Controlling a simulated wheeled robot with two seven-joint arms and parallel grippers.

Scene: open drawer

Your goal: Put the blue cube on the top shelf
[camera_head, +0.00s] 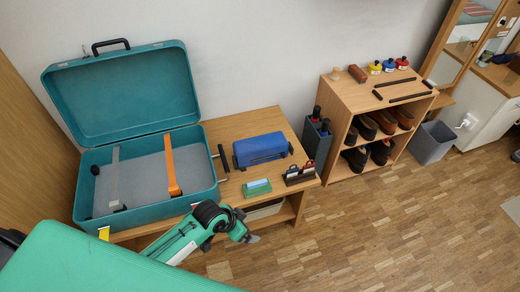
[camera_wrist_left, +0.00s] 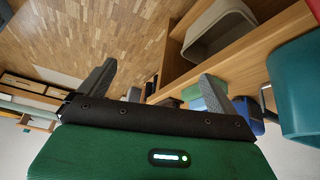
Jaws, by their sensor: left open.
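No plain blue cube stands out in either view. A blue, rounded box (camera_head: 262,149) lies on the wooden table, right of the open teal case. In front of it is a small green block with a light blue top (camera_head: 257,187). A low wooden shelf unit (camera_head: 345,98) stands further right; its top board holds small bottles and dark bars. My left gripper (camera_head: 248,230) is in front of the table's front edge, apart from the objects. In the left wrist view its fingers (camera_wrist_left: 158,70) are spread, with nothing held between them. My right gripper is not in view.
The open teal case (camera_head: 90,213) takes up the left of the table (camera_head: 225,127). A dark holder (camera_head: 317,145) stands between table and shelf unit. Shoes fill the unit's lower levels. A grey bin (camera_head: 431,143) stands to its right. The front floor is clear.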

